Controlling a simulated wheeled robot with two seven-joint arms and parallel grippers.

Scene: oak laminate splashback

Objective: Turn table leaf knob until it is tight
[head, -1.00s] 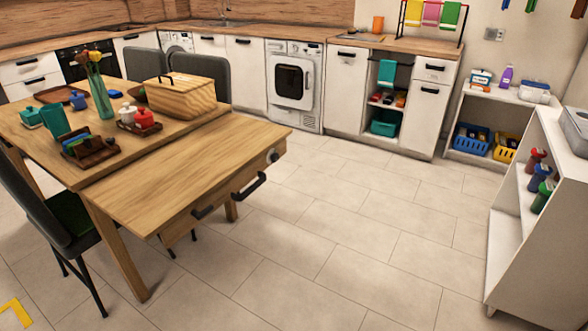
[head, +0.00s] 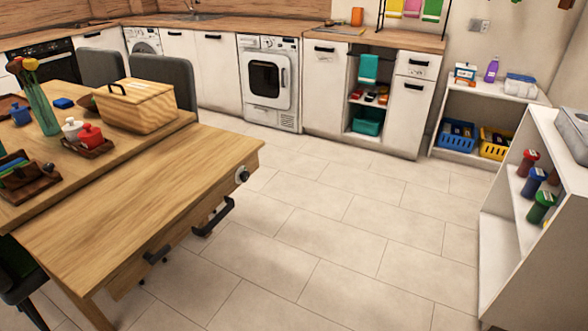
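The table leaf (head: 150,205) is a raised wooden panel at the near end of the wooden table, on the left of the head view. Two black bar handles, one nearer (head: 158,262) and one farther (head: 214,216), sit below the leaf edge. Neither of my grippers shows in the head view, and nothing touches the knob.
A wooden basket (head: 137,104), a tray of jars (head: 90,147) and a vase of flowers (head: 40,105) stand on the table. Tiled floor (head: 330,240) is clear right of the leaf. A white shelf unit (head: 520,230) stands at the right, with cabinets and a washing machine (head: 268,80) behind.

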